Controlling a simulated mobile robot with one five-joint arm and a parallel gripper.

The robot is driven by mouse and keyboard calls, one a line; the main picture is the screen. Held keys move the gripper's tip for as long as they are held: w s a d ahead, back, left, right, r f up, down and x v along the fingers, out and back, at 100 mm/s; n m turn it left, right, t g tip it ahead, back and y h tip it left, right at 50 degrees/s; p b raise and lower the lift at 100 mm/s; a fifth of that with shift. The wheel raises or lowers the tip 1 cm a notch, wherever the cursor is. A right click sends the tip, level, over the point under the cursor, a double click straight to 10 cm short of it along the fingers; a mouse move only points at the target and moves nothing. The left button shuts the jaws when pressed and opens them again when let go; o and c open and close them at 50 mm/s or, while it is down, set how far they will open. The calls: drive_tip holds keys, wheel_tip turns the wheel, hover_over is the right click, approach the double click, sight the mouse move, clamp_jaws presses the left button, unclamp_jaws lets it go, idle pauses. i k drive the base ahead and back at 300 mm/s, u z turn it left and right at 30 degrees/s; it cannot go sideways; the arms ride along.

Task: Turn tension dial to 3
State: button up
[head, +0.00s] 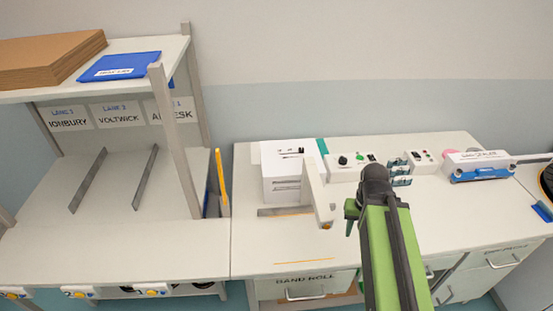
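A white control box (345,174) stands at the back of the bench, right of a white machine. It carries a black round knob (342,160) and a green button (360,157). A second small white box (420,161) with dark and red controls stands to its right. I cannot read which knob is the tension dial or what number it points to. My green arm reaches up from the front. My gripper (351,217) is seen from behind, in front of the control box and apart from the knob in the picture. Its fingers are mostly hidden.
The white machine (283,171) has an arm reaching forward over the bench (262,240). A small rack of blue-grey parts (400,172) and a white sealer (480,165) with a blue front stand to the right. A shelf unit (120,190) with lane signs is at the left.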

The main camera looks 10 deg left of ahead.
sight(342, 161)
drive_tip(key=z, duration=0.05)
drive_tip(key=i, duration=1)
drive_tip(key=u, duration=0.1)
